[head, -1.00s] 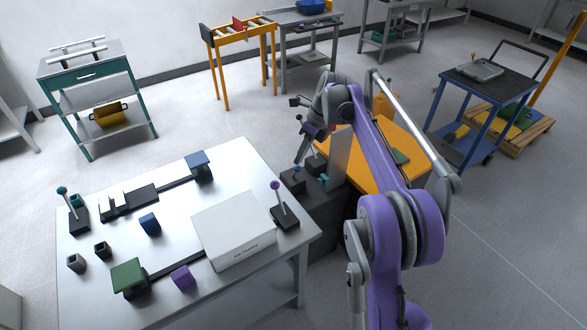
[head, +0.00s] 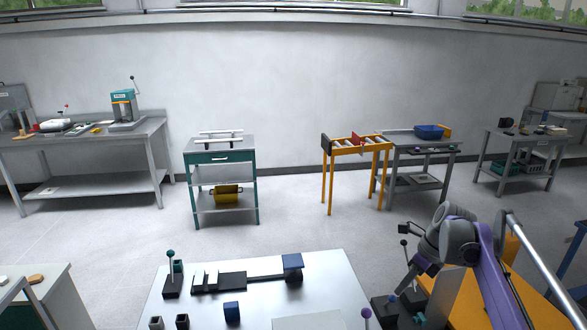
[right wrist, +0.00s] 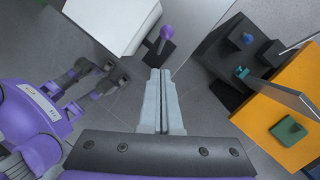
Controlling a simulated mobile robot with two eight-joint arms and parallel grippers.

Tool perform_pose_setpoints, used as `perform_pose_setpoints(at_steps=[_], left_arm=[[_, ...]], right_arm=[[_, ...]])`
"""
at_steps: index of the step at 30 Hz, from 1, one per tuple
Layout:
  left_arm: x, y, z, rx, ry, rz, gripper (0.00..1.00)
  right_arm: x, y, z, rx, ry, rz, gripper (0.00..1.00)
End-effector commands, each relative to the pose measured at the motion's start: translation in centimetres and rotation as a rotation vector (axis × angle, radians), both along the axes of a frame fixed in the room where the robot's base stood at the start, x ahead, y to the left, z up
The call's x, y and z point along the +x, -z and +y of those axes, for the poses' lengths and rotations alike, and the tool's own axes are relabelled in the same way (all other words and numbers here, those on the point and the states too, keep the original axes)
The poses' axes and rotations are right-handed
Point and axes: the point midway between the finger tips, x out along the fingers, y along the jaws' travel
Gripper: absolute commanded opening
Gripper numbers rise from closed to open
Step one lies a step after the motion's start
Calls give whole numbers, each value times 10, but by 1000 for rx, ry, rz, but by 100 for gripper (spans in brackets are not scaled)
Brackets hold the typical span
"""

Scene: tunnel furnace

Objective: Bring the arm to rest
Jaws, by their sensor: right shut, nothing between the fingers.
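My right arm comes in at the lower right of the head view, purple and grey. My right gripper (head: 402,288) points down near the right end of the metal table (head: 335,268). In the right wrist view its two pale fingers (right wrist: 160,100) lie together with nothing between them. Beyond the fingertips is a purple-knobbed lever (right wrist: 166,33) on a dark base, apart from them. My left gripper is not in the head view; purple and grey parts of mine show at the left of the right wrist view.
A dark block fixture (right wrist: 235,65) and an orange surface (right wrist: 285,115) are close on the right. The table bears a white box (head: 305,322), a dark track (head: 235,277) and a blue block (head: 232,312). A teal cart (head: 222,157) and an orange stand (head: 357,147) stand behind. Open floor lies between.

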Motion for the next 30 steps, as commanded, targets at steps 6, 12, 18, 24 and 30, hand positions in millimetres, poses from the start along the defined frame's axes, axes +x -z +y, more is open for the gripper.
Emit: perform_pose_setpoints(at_steps=[6, 12, 18, 24, 30], left_arm=[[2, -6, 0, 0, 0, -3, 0], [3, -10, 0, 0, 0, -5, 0], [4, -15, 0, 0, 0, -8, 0], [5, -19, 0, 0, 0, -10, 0], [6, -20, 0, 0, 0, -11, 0]], right_arm=[[-57, -12, 54, -174, -518, -191, 0], [-124, -3, 94, -362, -1052, -348, 0], [-199, 26, 123, -561, -1601, -465, 0], [-262, 66, 139, -746, -2088, -525, 0], [-291, 90, 143, -848, -2344, -534, 0]])
